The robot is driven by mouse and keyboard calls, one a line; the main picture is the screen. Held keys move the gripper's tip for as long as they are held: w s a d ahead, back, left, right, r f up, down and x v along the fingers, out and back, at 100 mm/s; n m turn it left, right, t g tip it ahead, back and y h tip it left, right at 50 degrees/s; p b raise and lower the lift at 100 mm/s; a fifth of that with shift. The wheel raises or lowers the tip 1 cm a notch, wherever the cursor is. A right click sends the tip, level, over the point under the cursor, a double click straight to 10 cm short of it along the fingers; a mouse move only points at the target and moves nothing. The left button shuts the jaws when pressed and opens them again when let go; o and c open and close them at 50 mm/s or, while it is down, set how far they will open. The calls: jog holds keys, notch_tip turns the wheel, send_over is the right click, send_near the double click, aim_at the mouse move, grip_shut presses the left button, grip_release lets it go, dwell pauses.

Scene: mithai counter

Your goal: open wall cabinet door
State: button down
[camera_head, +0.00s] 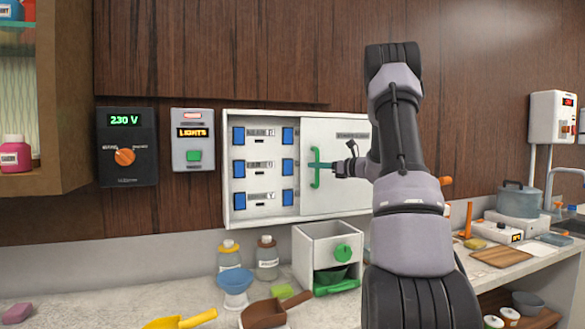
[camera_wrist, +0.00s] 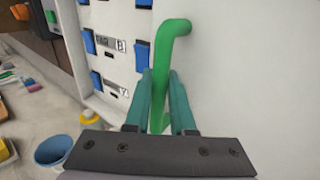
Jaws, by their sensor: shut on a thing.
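The white wall cabinet (camera_head: 262,213) hangs on the wood-panelled wall. Its left part shows several blue switches and labels. A white door panel (camera_head: 335,200) covers its right part, partly hidden behind my arm in the head view. A green bar handle (camera_head: 315,180) stands upright near the door's left edge; it also shows in the wrist view (camera_wrist: 172,38). My gripper (camera_head: 326,165) reaches in from the right. In the wrist view its teal fingers (camera_wrist: 166,90) are on either side of the handle's bar, shut on it. The fingers hide part of the bar.
A voltage display with an orange knob (camera_head: 124,156) and a lights panel (camera_head: 193,155) are left of the cabinet. Below, the counter holds bottles (camera_head: 267,262), a blue cup (camera_head: 235,285), scoops (camera_head: 268,314) and a white drawer box (camera_head: 325,240).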

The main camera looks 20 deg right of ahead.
jog(key=d, duration=0.8)
jog(key=c, duration=1)
grip_release()
jog(key=shift+c, duration=0.2)
jog(key=v, duration=1.1)
jog(key=shift+w, duration=0.1)
jog(key=shift+a, duration=0.1)
